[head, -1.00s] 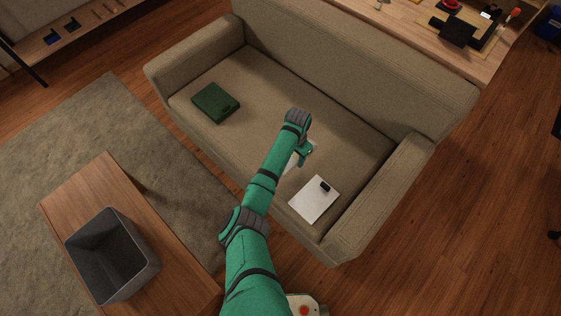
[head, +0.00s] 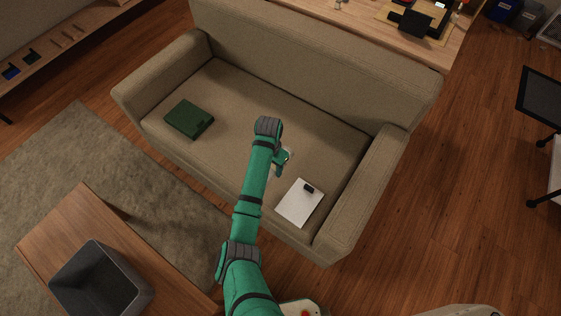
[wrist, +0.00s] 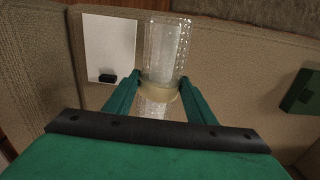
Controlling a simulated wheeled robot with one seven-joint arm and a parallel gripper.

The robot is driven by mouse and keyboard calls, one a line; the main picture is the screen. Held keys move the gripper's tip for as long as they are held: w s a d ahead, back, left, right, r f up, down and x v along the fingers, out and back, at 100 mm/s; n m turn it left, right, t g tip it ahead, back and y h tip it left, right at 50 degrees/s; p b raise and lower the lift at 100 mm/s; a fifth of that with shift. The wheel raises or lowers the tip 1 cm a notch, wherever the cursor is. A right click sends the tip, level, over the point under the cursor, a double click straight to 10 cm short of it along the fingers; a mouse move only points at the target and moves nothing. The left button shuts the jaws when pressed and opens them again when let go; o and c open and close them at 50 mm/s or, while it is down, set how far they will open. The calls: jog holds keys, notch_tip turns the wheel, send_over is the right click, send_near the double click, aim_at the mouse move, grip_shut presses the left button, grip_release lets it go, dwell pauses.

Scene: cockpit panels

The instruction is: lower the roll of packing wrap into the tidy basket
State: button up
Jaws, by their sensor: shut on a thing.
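The roll of packing wrap (wrist: 167,45) is clear, bubbled plastic with a tan band round its middle. In the wrist view it stands between the two green fingers of my gripper (wrist: 160,88), which is shut on it near the band. In the head view my gripper (head: 281,162) is over the sofa seat, and the roll is mostly hidden by my arm. The tidy basket (head: 88,262) is a dark grey open bin at the lower left, well apart from my gripper. Its visible inside looks empty.
On the sofa (head: 225,95) lie a dark green box (head: 189,118) and a white sheet (head: 297,209) with a small black item (head: 308,188).

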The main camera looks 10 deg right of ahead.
jog(key=s+a+r, duration=0.2)
jog(key=s+a, duration=0.9)
jog(key=a, duration=1.2)
jog(key=s+a+r, duration=0.2)
jog(key=s+a, duration=1)
jog(key=a, duration=1.1)
jog(key=s+a+r, duration=0.3)
jog(key=s+a, duration=0.8)
jog(key=a, duration=1.2)
jog(key=shift+s+a, duration=0.15)
jog(key=shift+a, duration=0.1)
notch_tip(320, 180, down, 16)
jog(key=shift+r, duration=0.25)
dwell(1.6)
